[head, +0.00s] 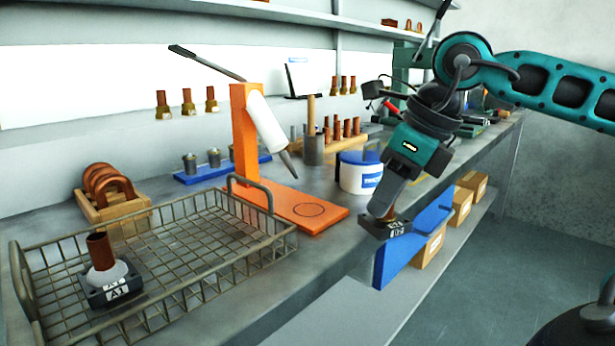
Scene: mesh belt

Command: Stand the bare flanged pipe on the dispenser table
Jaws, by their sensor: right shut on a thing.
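My right gripper (381,205) is shut on a flanged pipe, whose dark square flange (388,228) with a white label is lowest. The gripper hides most of its brown tube, and the part that shows looks bare. It is held near the bench's front edge, right of the orange dispenser (243,130). The dispenser's flat orange table (325,211) has a circle marked on it and is empty. Another flanged pipe (99,250), labelled A1, stands upright in the wire basket (208,262) with white material around its lower tube. My left gripper is out of view.
A white tub (352,178) stands behind my right gripper. A blue panel (408,248) hangs at the bench edge beside the held flange. Cardboard boxes (462,207) sit on the lower shelf.

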